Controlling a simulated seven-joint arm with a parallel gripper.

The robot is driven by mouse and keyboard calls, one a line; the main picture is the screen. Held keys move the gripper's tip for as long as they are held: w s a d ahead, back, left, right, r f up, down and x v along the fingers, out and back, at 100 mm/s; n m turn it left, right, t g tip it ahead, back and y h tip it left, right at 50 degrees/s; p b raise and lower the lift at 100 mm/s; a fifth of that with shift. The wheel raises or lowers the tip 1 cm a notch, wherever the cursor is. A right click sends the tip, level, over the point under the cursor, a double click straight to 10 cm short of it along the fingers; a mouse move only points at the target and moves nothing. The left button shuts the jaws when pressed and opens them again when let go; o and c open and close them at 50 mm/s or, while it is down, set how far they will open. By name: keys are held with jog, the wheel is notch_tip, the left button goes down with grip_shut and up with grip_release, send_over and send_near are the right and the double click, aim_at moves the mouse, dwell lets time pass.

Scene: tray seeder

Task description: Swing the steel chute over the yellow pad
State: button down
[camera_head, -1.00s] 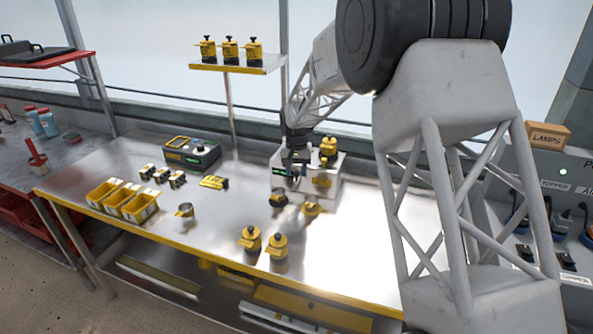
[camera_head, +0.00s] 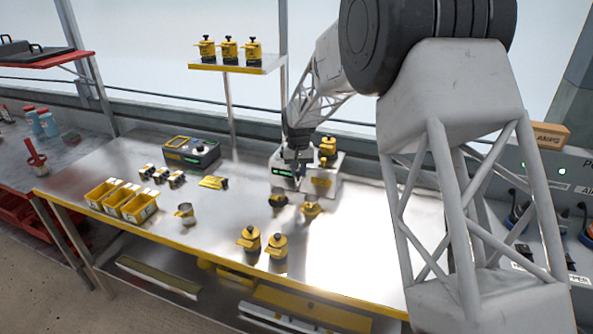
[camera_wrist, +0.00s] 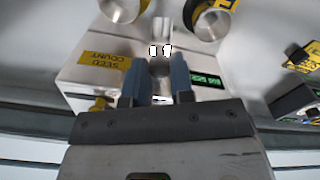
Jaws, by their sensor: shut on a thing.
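The seeder is a pale box (camera_head: 327,186) with a green display, near the back of the bench. My gripper (camera_head: 297,170) points down at its front left. In the wrist view, my gripper's two blue fingers (camera_wrist: 157,82) are closed around a small grey steel piece (camera_wrist: 158,67), apparently part of the chute; the fingers hide much of it. Two yellow-and-steel round pieces stand in front of the seeder, one left (camera_head: 278,200) and one right (camera_head: 311,209). I cannot tell which yellow part is the pad, nor where the chute's mouth points.
Two yellow pots (camera_head: 249,239) stand near the bench's front edge, with a steel cup (camera_head: 185,213) to their left. Yellow bins (camera_head: 138,208), a dark device (camera_head: 191,152) and a yellow plate (camera_head: 213,182) lie further left. The bench right of the seeder is clear.

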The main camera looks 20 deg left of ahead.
jog(key=shift+w+d+n, duration=0.2)
jog(key=shift+d+n, duration=0.2)
jog(key=shift+n, duration=0.75)
jog(key=shift+w+d+n, duration=0.25)
jog(key=shift+d+n, duration=0.2)
jog(key=shift+n, duration=0.65)
jog(key=shift+w+d+n, duration=0.2)
jog(key=shift+d+n, duration=0.2)
jog(key=shift+n, duration=0.75)
jog(key=c, duration=1)
grip_release()
jog(key=shift+r, duration=0.15)
notch_tip(320, 180, up, 8)
jog(key=shift+f, duration=0.2)
jog(key=shift+d, duration=0.1)
